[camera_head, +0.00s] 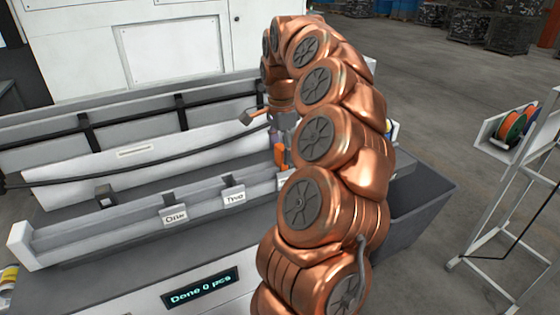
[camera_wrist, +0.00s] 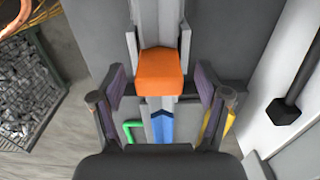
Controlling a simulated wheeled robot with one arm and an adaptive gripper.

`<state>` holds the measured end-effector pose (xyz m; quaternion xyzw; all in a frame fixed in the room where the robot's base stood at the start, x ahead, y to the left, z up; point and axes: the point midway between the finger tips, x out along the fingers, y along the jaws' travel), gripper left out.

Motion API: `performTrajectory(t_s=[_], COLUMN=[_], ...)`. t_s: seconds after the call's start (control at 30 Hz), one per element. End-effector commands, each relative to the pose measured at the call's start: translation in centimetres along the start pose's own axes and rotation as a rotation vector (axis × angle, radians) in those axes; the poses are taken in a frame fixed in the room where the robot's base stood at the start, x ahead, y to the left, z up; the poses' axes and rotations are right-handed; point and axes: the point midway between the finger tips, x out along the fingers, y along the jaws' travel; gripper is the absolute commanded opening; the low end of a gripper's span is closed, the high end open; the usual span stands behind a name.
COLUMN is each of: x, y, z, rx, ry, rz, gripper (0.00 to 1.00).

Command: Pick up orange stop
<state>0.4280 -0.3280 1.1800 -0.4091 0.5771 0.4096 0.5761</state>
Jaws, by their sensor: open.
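The orange stop (camera_wrist: 160,72) is a block on a narrow light grey rail in the wrist view, just ahead of my gripper. My gripper (camera_wrist: 160,86) is open, with one dark finger on each side of the rail. The block's near part lies between the fingertips, and I see gaps on both sides. In the head view an orange piece (camera_head: 280,153) shows beside the end of my arm, mostly hidden. The fingers cannot be made out clearly there.
A blue piece (camera_wrist: 162,124) lies on the rail nearer me, with a green bar (camera_wrist: 131,130) beside it. A long trough with labels "One" (camera_head: 174,216) and "Two" (camera_head: 234,197) runs left. A dark grey bin (camera_head: 425,215) and a spool stand (camera_head: 490,150) are to the right.

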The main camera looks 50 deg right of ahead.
Motion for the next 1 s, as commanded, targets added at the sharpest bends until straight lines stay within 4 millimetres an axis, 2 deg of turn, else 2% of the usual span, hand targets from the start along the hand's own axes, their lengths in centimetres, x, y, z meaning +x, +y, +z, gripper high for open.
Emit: performTrajectory(t_s=[0.23,0.6,1.0], x=[1.8,2.3,2.3], y=[0.1,0.0,0.0], z=[0.1,0.1,0.1], rx=[-0.001,-0.001,-0.001], ry=[-0.001,-0.001,-0.001], rz=[0.002,-0.002,-0.002], gripper=[0.75,0.74,0.32])
